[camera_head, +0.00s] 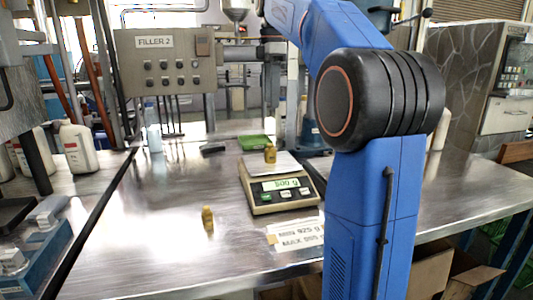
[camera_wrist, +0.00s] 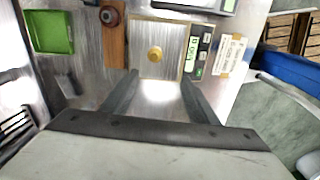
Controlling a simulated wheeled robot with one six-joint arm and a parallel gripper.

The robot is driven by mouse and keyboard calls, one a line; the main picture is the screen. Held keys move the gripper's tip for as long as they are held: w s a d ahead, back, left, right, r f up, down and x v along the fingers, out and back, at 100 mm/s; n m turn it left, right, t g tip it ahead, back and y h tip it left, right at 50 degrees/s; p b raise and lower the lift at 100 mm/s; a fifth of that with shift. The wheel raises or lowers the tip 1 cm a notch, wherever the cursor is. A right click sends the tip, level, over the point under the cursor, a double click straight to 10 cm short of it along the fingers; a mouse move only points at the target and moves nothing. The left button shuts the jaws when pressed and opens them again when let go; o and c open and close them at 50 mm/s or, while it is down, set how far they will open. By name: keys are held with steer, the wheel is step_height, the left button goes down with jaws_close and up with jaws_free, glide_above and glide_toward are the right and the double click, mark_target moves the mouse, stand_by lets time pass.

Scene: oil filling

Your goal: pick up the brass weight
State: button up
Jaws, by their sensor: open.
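A small brass weight (camera_head: 270,153) stands upright on the pan of a bench scale (camera_head: 255,203) whose display reads 500 g. In the wrist view the brass weight (camera_wrist: 155,55) shows from above as a round shape on the scale's pan (camera_wrist: 147,35). A second, similar brass weight (camera_head: 207,218) stands on the metal table, left of the scale. My gripper (camera_wrist: 160,86) is open and empty, its two fingers wide apart. In the wrist view the weight on the scale lies just beyond the fingertips, between their lines. My gripper does not show in the head view.
A green tray (camera_head: 253,142) lies behind the scale. A printed label (camera_head: 298,234) lies in front of it. A filler control box (camera_head: 166,60), a clear bottle (camera_head: 153,132) and white jugs (camera_head: 79,150) stand at the back and left. The table (camera_head: 150,240) around the second weight is clear.

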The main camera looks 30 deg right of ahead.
steer(key=w, duration=0.1)
glide_toward(271, 144)
steer(key=shift+n, duration=0.3)
step_height(271, 144, down, 10)
steer(key=shift+w+f, duration=0.1)
steer(key=shift+w, duration=0.05)
stand_by(0.4)
steer(key=shift+c, duration=0.2)
